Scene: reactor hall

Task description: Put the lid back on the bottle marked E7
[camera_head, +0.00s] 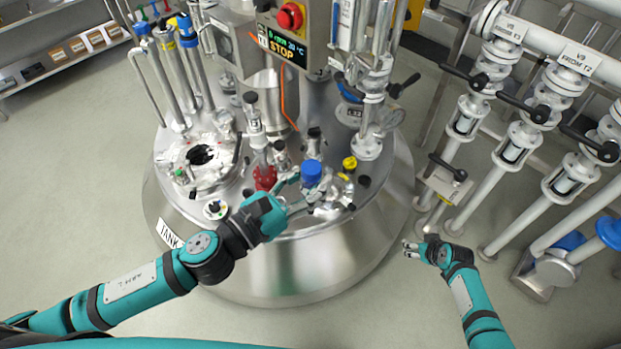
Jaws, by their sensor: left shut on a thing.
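A blue lid (311,171) is at the fingers of my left gripper (304,197), over the front right of the steel tank top. My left gripper is shut on it, as far as the small view shows. What is directly under the lid is a cluster of pale and metal parts, partly hidden by the fingers. I cannot make out a bottle or a mark E7 there. My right gripper (407,247) is empty, with its fingertips apart, in free space to the right of the tank.
The tank top (330,222) is crowded with a red fitting (265,177), a yellow cap (350,163) and an open round port (203,155). A control box (285,35) reading STOP hangs behind. Valved pipes (515,140) stand at right. The floor at front is clear.

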